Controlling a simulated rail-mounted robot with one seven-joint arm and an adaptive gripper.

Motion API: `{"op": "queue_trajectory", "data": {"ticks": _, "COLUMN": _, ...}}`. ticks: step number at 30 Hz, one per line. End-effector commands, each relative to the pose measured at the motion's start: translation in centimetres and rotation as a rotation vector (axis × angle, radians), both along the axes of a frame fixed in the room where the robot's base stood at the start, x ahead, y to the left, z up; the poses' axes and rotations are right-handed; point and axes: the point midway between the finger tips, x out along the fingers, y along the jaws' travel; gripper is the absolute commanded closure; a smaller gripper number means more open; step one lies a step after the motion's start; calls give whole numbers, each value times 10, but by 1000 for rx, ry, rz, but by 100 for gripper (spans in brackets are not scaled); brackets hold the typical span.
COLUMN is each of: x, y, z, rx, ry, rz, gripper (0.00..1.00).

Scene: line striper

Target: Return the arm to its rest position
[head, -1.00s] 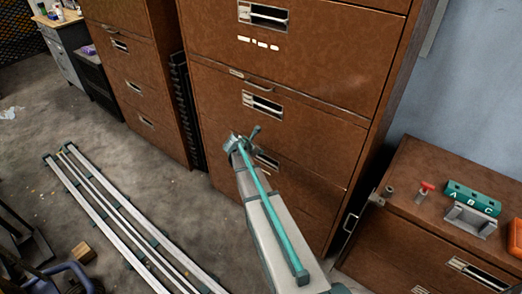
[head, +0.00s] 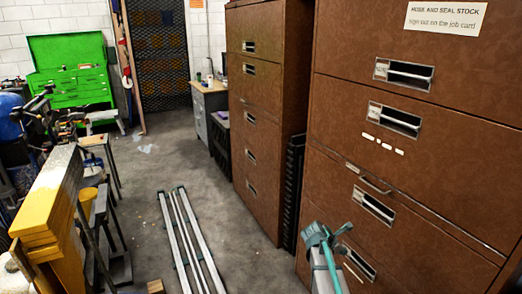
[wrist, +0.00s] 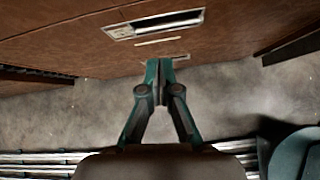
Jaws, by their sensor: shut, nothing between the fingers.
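My gripper (wrist: 160,70) shows in the wrist view with its two teal and grey fingers together at the tips, with nothing between them. It points toward the brown cabinet front (wrist: 65,45), just below a label slot with a metal frame (wrist: 155,24). Whether the tips touch the cabinet cannot be told. In the head view the end of my arm shows at the bottom, in front of the tall brown drawer cabinet (head: 410,165).
A second brown cabinet (head: 262,110) stands further back. Long pale rails (head: 190,240) lie on the grey floor. A green tool chest (head: 70,75), a yellow stack (head: 48,205) and a dark bench occupy the left. Floor between the rails and cabinets is clear.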

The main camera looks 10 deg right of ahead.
Motion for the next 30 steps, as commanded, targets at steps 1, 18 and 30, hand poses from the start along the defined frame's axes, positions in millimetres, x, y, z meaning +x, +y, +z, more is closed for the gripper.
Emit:
{"op": "queue_trajectory", "data": {"ticks": 1, "x": -1, "y": 2, "z": -2, "rx": 31, "ry": -46, "rz": -57, "gripper": 100}}
{"op": "queue_trajectory", "data": {"ticks": 18, "x": -183, "y": 120, "z": -186, "rx": 515, "ry": -369, "rz": -1231, "gripper": 100}}
{"op": "queue_trajectory", "data": {"ticks": 30, "x": -370, "y": 202, "z": -274, "rx": 395, "ry": -221, "rz": -1767, "gripper": 100}}
